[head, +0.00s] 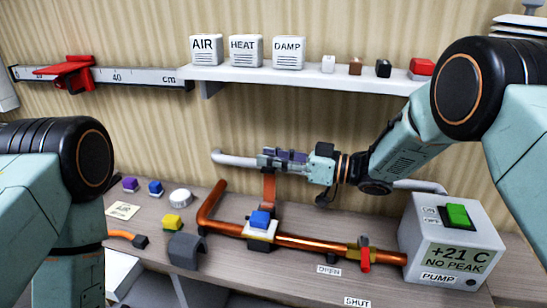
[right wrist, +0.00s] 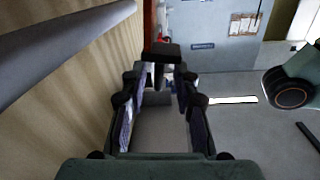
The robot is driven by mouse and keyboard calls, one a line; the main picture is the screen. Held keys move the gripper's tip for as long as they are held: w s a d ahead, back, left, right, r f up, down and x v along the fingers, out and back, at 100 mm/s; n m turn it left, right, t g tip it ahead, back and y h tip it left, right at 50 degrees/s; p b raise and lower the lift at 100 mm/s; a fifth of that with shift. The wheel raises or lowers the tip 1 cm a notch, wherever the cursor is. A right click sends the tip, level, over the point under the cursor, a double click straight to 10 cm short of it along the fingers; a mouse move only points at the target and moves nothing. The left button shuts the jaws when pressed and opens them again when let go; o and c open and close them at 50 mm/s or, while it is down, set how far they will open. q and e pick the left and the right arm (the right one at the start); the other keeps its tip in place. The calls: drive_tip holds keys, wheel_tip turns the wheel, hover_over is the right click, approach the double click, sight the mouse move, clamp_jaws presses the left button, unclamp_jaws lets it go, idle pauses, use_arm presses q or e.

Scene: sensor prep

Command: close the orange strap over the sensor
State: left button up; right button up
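The orange strap (head: 269,188) stands up from the copper pipe behind the sensor, with its top end at my right gripper's fingertips. The sensor, a blue block (head: 260,220) on a white base, sits on the pipe with its top uncovered. My right gripper (head: 268,160) reaches in from the right above the sensor, fingers pointing left. In the right wrist view its fingers (right wrist: 164,82) stand apart, with a small dark piece (right wrist: 161,50) at their tips. I cannot tell whether the strap touches the fingers. My left arm shows at the left; its gripper is out of view.
The copper pipe (head: 310,243) runs along the bench to the grey pump box (head: 420,244), with a red-handled valve (head: 364,256) on it. A grey pipe (head: 233,160) lies along the wall behind my right gripper.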

sight(268, 171)
drive_tip(key=shift+w+d, duration=0.1)
drive_tip(key=shift+c, duration=1.4)
clamp_jaws()
drive_tip(key=shift+d, duration=0.1)
drive_tip(key=shift+r, duration=0.15)
drive_tip(key=shift+s+a+r+n, duration=0.1)
drive_tip(key=shift+s+a+n, duration=0.05)
drive_tip(key=shift+s+n, duration=0.4)
drive_tip(key=shift+s+a+r+n, duration=0.1)
drive_tip(key=shift+s+a+n, duration=0.05)
drive_tip(key=shift+s+n, duration=0.4)
drive_tip(key=s+n, duration=0.1)
drive_tip(key=s+a+n, duration=0.1)
drive_tip(key=s+n, duration=0.1)
drive_tip(key=shift+s+f, duration=0.2)
drive_tip(key=shift+s+a+f+n, duration=0.15)
drive_tip(key=shift+s+f+n, duration=0.15)
drive_tip(key=shift+s, duration=0.4)
drive_tip(key=shift+s+f, duration=0.1)
